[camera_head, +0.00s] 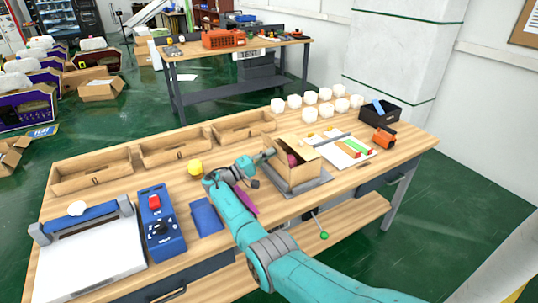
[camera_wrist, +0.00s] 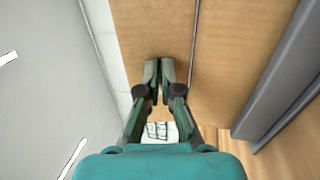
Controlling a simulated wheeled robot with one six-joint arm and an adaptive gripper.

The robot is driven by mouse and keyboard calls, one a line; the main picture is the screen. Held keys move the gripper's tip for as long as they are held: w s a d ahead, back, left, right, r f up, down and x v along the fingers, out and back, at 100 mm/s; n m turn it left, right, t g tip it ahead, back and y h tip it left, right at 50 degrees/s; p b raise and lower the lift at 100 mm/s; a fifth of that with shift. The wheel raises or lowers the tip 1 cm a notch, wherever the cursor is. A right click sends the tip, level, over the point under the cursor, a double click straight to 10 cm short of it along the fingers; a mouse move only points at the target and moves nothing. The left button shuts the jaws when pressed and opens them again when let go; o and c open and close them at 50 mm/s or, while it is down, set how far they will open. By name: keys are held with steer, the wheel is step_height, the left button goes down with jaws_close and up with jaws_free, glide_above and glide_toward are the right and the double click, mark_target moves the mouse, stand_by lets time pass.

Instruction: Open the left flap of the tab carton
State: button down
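The tab carton (camera_head: 292,176) is a small brown cardboard box standing on a grey plate (camera_head: 318,186) on the wooden bench. Its top is at least partly open, and a dark pink item (camera_head: 292,160) shows inside. A flap (camera_head: 312,152) stands out on its right side. My gripper (camera_head: 267,155) is at the carton's upper left edge and partly hides the left flap. In the wrist view my gripper (camera_wrist: 160,66) has its fingertips together, with nothing visible between them. They lie over a brown cardboard surface (camera_wrist: 150,25) with a dark seam; whether they touch it is unclear.
A yellow object (camera_head: 195,167) and a blue block (camera_head: 206,217) are left of my arm.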

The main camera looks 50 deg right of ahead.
steer(key=c, duration=1.4)
jaws_free()
steer(key=shift+o, duration=0.2)
steer(key=v, duration=0.7)
steer(key=shift+a, duration=0.15)
steer(key=shift+f, duration=0.1)
